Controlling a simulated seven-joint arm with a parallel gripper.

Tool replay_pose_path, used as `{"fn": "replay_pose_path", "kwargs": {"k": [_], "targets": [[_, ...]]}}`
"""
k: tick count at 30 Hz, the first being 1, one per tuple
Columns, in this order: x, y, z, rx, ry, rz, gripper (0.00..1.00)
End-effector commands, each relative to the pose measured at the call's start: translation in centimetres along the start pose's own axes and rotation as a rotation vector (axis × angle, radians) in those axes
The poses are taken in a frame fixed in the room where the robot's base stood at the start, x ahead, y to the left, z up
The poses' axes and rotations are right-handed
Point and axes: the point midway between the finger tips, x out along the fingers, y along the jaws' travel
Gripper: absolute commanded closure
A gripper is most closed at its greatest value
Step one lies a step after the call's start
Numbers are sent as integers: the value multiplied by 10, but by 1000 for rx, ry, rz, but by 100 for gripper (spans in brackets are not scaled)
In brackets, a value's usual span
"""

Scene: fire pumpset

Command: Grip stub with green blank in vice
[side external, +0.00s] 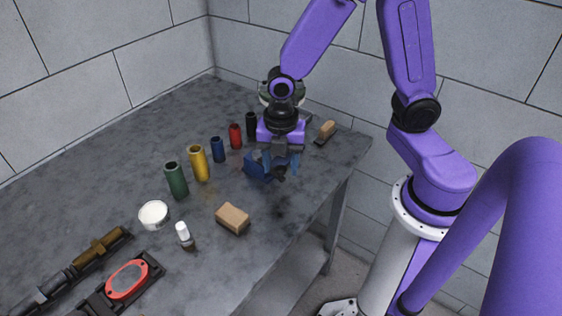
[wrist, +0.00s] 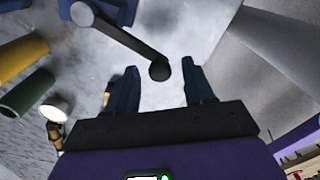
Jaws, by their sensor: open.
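A blue vice (side external: 257,168) stands near the table's right edge, partly hidden by my gripper (side external: 281,168). In the wrist view the vice (wrist: 84,13) is at the top edge, and its dark handle (wrist: 125,41) ends in a round knob. My gripper (wrist: 161,78) is open with nothing held. The knob lies between its fingertips in the picture; I cannot tell whether they touch. A green hollow cylinder (side external: 177,181) stands upright on the table, apart from the vice. It also shows at the wrist view's left (wrist: 27,93). I cannot make out anything in the vice jaws.
Yellow (side external: 199,164), blue (side external: 218,150), red (side external: 235,136) and black (side external: 251,124) cylinders stand in a row behind. A tan block (side external: 232,218), white tub (side external: 153,214), small white bottle (side external: 183,234) and brush (side external: 326,132) sit around. A brass-ended tool (side external: 97,248) lies front left.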

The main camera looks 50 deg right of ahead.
Motion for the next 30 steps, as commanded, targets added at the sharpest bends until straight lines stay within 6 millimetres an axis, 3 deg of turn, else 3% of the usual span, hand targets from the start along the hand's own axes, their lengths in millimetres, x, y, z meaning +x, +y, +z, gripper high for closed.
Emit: {"fn": "replay_pose_path", "kwargs": {"k": [4, 5, 9, 20, 30], "targets": [[0, 0, 0, 0, 0, 0, 47], [0, 0, 0, 0, 0, 0, 54], [0, 0, 0, 0, 0, -1, 100], [0, 3, -2, 36, 0, -1, 100], [0, 20, -16, 245, 1, 2, 100]]}}
